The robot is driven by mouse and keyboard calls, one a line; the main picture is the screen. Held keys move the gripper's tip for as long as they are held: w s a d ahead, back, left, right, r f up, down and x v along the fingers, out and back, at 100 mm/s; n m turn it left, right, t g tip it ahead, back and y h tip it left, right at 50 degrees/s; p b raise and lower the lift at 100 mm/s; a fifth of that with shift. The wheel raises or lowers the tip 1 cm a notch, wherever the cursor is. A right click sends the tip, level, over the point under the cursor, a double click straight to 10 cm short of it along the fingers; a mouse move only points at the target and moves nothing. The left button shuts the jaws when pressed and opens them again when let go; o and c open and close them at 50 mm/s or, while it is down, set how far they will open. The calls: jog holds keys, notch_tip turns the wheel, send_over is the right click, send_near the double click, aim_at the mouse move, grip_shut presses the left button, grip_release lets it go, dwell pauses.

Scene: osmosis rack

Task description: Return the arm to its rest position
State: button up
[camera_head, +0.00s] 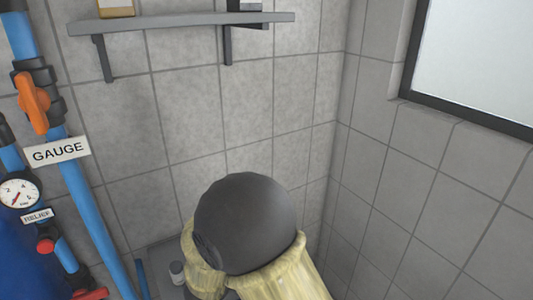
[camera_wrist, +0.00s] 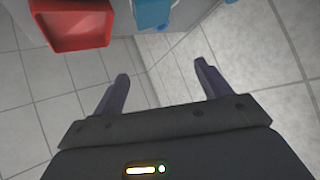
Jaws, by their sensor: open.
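My gripper (camera_wrist: 161,76) shows in the wrist view with its two dark fingers spread apart and nothing between them. Grey tiled floor (camera_wrist: 165,60) lies beyond the fingertips. In the head view, my arm (camera_head: 245,225) shows as a dark round joint with pale yellow links, low in the middle in front of the tiled wall. My gripper is not visible in the head view.
Blue pipes (camera_head: 90,215) with an orange valve handle (camera_head: 33,101) and a gauge (camera_head: 19,193) stand at the left. A grey shelf (camera_head: 180,24) is on the wall above. In the wrist view, a red tray (camera_wrist: 75,25) is at upper left, beside a blue object (camera_wrist: 153,13).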

jog(key=d+r+n+g+y+b, duration=0.1)
jog(key=d+n+g+y+b, duration=0.15)
jog(key=d, duration=0.65)
jog(key=s+d+n+g+b, duration=0.1)
jog(key=s+d+g, duration=0.4)
jog(key=s+d, duration=0.8)
jog(key=shift+d+f+n, duration=0.35)
jog(key=shift+d+n, duration=0.5)
jog(key=shift+d, duration=0.25)
jog(key=shift+h, duration=0.25)
